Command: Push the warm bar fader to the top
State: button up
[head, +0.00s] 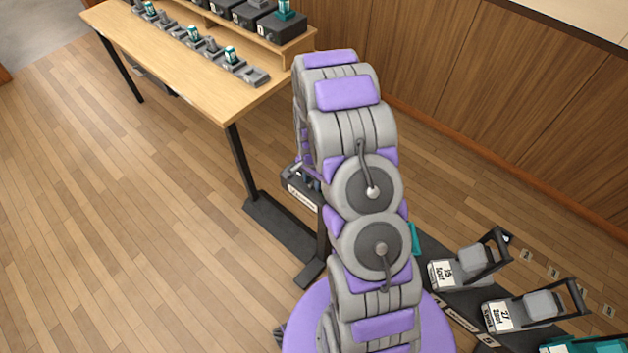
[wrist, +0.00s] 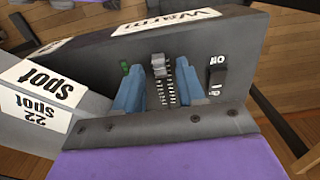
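The wrist view shows a dark grey fader box with a white label reading "Warm" (wrist: 166,22), upside down in the picture. On its face a small grey fader knob (wrist: 158,66) sits at the far end of a slot with white scale marks (wrist: 167,93). My gripper (wrist: 158,82) has its two blue fingers apart, one on each side of the slot and knob. A gap shows between the fingers and the knob; whether either touches it is unclear. In the head view my arm hides the gripper and most of this box.
A black rocker switch (wrist: 216,82) and a small green light (wrist: 125,69) flank the fader. A "22 Spot" unit (wrist: 40,95) stands close at left. In the head view, more units (head: 470,268) line the right, and a wooden desk (head: 165,65) stands at upper left.

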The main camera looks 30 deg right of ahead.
jog(key=shift+a, duration=0.8)
jog(key=shift+d, duration=0.85)
jog(key=c, duration=0.5)
jog(key=shift+f, duration=0.1)
jog(key=shift+c, duration=0.9)
jog(key=shift+a, duration=0.4)
grip_shut()
